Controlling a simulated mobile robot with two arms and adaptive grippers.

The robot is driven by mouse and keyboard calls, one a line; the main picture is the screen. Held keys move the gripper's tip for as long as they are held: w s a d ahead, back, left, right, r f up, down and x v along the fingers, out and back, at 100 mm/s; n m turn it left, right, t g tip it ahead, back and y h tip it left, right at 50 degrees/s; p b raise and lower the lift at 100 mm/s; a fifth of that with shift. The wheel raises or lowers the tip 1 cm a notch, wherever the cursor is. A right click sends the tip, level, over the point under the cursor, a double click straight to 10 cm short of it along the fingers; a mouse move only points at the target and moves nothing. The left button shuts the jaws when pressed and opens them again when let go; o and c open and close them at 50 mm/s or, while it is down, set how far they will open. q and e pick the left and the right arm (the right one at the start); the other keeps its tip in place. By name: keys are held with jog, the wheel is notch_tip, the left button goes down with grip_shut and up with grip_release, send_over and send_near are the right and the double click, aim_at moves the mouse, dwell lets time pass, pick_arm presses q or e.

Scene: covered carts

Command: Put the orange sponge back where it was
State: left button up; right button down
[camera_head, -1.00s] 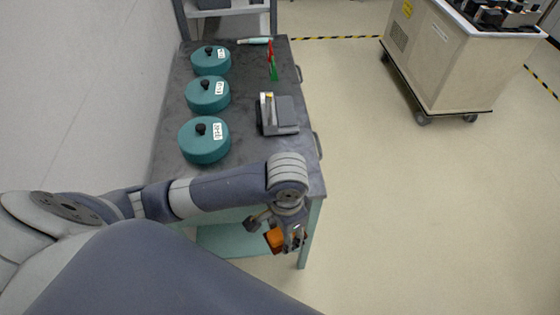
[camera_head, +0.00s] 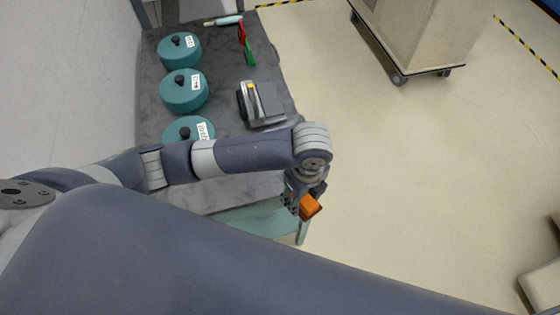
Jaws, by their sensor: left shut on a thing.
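The orange sponge (camera_head: 309,207) is a small orange block. My left gripper (camera_head: 304,202) is shut on it and holds it just past the near right corner of the dark table (camera_head: 232,195), over the floor side. Part of the sponge is hidden by the fingers. Three round teal covers with black knobs and white labels stand in a row along the table's left side: the far cover (camera_head: 179,50), the middle cover (camera_head: 183,90) and the near cover (camera_head: 188,130). My left arm partly hides the near cover. My right gripper is not in view.
A grey device (camera_head: 262,104) lies on the table's right half. A red and green item (camera_head: 246,45) and a pale tube-like item (camera_head: 223,20) lie farther back. A beige cart (camera_head: 411,40) stands at the upper right. The floor between is clear.

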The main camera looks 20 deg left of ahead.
pick_arm(q)
jog(key=w+a, duration=0.2)
jog(key=w, duration=0.1)
jog(key=w+a+p, duration=0.1)
jog(key=w+a, duration=0.1)
jog(key=a, duration=0.1)
jog(key=w+a+f+p, duration=0.1)
jog(key=w+a, duration=0.1)
jog(key=w, duration=0.1)
jog(key=shift+w+a, duration=0.35)
jog(key=shift+a, duration=0.05)
jog(key=shift+w+a+p, duration=0.35)
jog(key=shift+w+a, duration=0.05)
notch_tip(320, 180, down, 3)
jog(key=shift+r+p, duration=0.2)
jog(key=shift+p, duration=0.25)
jog(key=shift+f, duration=0.55)
jog(key=shift+f, duration=0.2)
jog(key=o, duration=1)
jog(key=shift+c, duration=0.2)
jog(key=shift+r, duration=0.1)
